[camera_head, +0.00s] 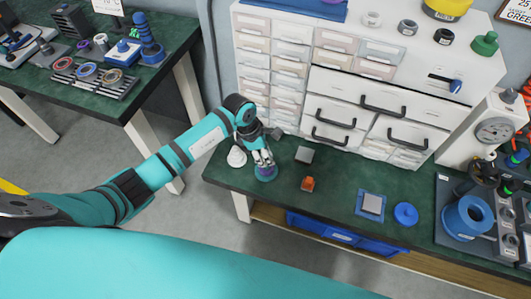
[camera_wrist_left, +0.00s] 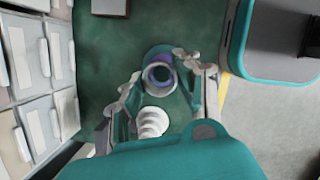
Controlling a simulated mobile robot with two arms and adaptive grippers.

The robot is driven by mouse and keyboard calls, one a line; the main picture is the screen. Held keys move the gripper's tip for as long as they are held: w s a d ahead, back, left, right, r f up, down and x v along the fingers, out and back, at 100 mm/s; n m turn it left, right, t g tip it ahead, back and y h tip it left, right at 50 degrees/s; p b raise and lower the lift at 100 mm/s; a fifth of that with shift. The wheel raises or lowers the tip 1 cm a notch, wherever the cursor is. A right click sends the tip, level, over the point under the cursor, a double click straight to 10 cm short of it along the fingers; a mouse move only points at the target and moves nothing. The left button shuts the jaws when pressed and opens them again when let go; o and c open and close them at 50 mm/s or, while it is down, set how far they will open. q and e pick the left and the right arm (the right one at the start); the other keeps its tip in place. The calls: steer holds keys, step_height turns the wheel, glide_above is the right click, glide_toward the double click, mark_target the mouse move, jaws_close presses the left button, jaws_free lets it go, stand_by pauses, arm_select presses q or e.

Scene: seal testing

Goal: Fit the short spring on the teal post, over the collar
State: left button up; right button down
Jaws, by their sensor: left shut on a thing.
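My left gripper (camera_head: 262,158) is above the left part of the green bench, pointing down. In the left wrist view its fingers (camera_wrist_left: 160,73) are shut on a grey ring-shaped piece (camera_wrist_left: 160,88), which looks like the short spring seen end-on. Purple and blue show inside and behind the ring. The teal and purple post piece (camera_head: 266,174) is right under the fingertips; its teal rim also shows in the left wrist view (camera_wrist_left: 156,49). The fingers hide most of it. I cannot tell whether the spring is around the post or just above it. My right gripper is not in view.
A white ribbed cone (camera_head: 236,157) stands just left of the gripper. A grey block (camera_head: 304,155), an orange block (camera_head: 308,184), a framed grey plate (camera_head: 372,204) and a blue disc (camera_head: 405,213) lie rightward. The drawer cabinet (camera_head: 345,80) bounds the back. Bare bench lies between these.

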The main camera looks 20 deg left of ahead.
arm_select(q)
steer(key=shift+f+b, duration=1.1)
steer(key=shift+f, duration=0.2)
steer(key=o, duration=1.2)
step_height(320, 180, up, 7)
steer(key=p, duration=0.5)
